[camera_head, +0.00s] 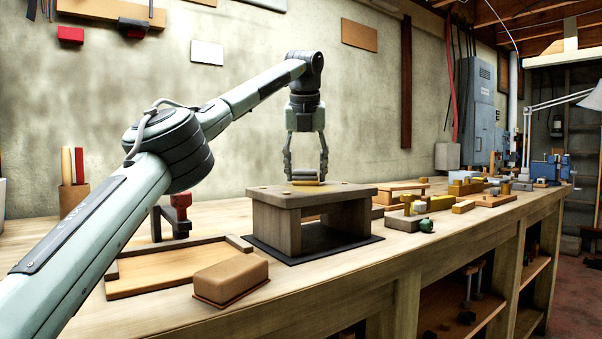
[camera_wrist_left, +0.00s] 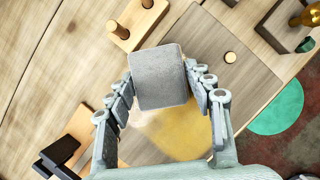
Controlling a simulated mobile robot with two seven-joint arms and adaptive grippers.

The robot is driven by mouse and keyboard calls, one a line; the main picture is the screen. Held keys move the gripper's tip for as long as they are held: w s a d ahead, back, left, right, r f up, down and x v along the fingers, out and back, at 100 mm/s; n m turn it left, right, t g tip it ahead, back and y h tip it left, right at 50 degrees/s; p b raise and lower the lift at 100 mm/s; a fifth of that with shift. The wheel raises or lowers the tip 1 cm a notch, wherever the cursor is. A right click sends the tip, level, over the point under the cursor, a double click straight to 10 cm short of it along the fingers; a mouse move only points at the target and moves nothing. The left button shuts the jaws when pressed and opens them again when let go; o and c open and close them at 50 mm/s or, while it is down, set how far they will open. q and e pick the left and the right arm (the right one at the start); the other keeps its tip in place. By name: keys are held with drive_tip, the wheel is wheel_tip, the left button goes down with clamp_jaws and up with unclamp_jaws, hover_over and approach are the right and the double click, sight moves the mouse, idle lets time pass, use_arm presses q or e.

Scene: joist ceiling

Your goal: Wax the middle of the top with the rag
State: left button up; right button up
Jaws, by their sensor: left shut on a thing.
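The small wooden stool's top (camera_head: 348,191) is a flat brown slab on the workbench; it also fills much of the left wrist view (camera_wrist_left: 245,88). My left gripper (camera_head: 305,180) points down over the middle of this top. Its fingers (camera_wrist_left: 166,92) are shut on a folded grey rag (camera_wrist_left: 158,76), which looks like a block with rounded corners. A blurry yellow wax patch (camera_wrist_left: 185,132) lies on the top beside the rag; a thin yellow strip shows under the gripper in the head view. Whether the rag touches the top is partly hidden. My right gripper is out of view.
The stool stands on a dark mat (camera_head: 262,252). A shallow wooden tray (camera_head: 150,283) and a brown block (camera_head: 231,281) lie to its front left. A red clamp (camera_head: 181,207) stands behind the tray. Several wood pieces and a green object (camera_head: 427,226) lie to the right.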

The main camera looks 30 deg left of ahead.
sight(317, 171)
use_arm(q)
drive_tip(key=shift+s+d+b, duration=0.3)
drive_tip(key=shift+s+d, duration=0.05)
drive_tip(key=shift+d, duration=0.5)
drive_tip(key=shift+s+d+b, duration=0.2)
drive_tip(key=shift+d+b, duration=0.15)
drive_tip(key=shift+d, duration=0.15)
drive_tip(key=shift+s+d+b, duration=0.15)
drive_tip(key=shift+d+b, duration=0.15)
drive_tip(key=shift+d, duration=0.15)
drive_tip(key=shift+s+d+r, duration=0.1)
drive_tip(key=shift+s+d, duration=0.2)
drive_tip(key=shift+d, duration=0.35)
drive_tip(key=shift+s+d+b, duration=0.2)
drive_tip(key=shift+d+b, duration=0.25)
drive_tip(key=shift+d, duration=0.05)
drive_tip(key=shift+s+d+b, duration=0.15)
drive_tip(key=shift+d+b, duration=0.25)
drive_tip(key=shift+d, duration=0.05)
drive_tip(key=shift+s+d+f+b, duration=0.1)
drive_tip(key=shift+s+d+b, duration=0.2)
drive_tip(key=shift+d, duration=0.4)
drive_tip(key=shift+s+d+f+b, duration=0.1)
drive_tip(key=shift+s+d+b, duration=0.25)
drive_tip(key=shift+d, duration=0.4)
drive_tip(key=shift+s+d+b, duration=0.25)
drive_tip(key=shift+s+d, duration=0.05)
drive_tip(key=shift+d, duration=0.4)
